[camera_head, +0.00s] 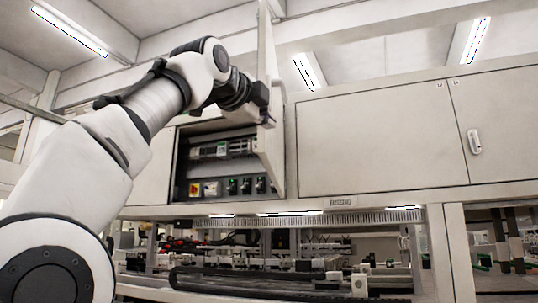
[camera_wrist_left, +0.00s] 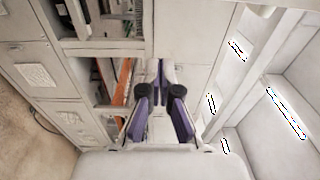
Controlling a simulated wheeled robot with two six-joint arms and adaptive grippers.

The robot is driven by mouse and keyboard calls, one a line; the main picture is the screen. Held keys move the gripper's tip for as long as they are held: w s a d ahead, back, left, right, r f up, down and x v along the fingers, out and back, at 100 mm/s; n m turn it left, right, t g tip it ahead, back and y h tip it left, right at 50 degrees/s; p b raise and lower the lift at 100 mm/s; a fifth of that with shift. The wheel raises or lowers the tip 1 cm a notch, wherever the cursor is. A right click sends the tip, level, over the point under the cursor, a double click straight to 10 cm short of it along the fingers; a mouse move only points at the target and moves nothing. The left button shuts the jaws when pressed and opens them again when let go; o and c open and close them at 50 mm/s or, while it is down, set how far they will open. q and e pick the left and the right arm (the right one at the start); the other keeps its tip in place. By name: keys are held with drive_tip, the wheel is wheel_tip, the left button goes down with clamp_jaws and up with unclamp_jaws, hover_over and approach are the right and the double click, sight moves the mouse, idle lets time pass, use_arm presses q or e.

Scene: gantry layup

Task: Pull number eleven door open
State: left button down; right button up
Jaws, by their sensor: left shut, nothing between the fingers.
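An upper cabinet door (camera_head: 271,152) stands swung open in the head view, seen nearly edge-on. Its number cannot be read, so I cannot tell whether it is number eleven. Behind it the cabinet opening (camera_head: 182,165) shows a dark interior with switches and a red-and-yellow control. My left gripper (camera_head: 266,112) is up against or just in front of the door's near side; contact cannot be told. In the left wrist view its purple-padded fingers (camera_wrist_left: 160,98) are shut with nothing between them. My right gripper is in neither view.
A closed cabinet door (camera_head: 380,140) with another closed door (camera_head: 500,125) and its white handle (camera_head: 474,142) lies to the right. Below is a machine bay with rails and a dark cable chain (camera_head: 270,284). The left wrist view shows labelled panels (camera_wrist_left: 36,75) at left.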

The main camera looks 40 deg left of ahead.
sight(267, 138)
use_arm(q)
drive_tip(key=w+a+p, duration=0.2)
drive_tip(key=w+p, duration=0.6)
drive_tip(key=w, duration=0.2)
drive_tip(key=a, duration=0.1)
drive_tip(key=s+a, duration=0.1)
drive_tip(key=a+b, duration=0.1)
drive_tip(key=a, duration=0.1)
drive_tip(key=shift+s+f, duration=0.15)
drive_tip(key=shift+s, duration=0.2)
drive_tip(key=shift+d, duration=0.25)
drive_tip(key=shift+w, duration=0.15)
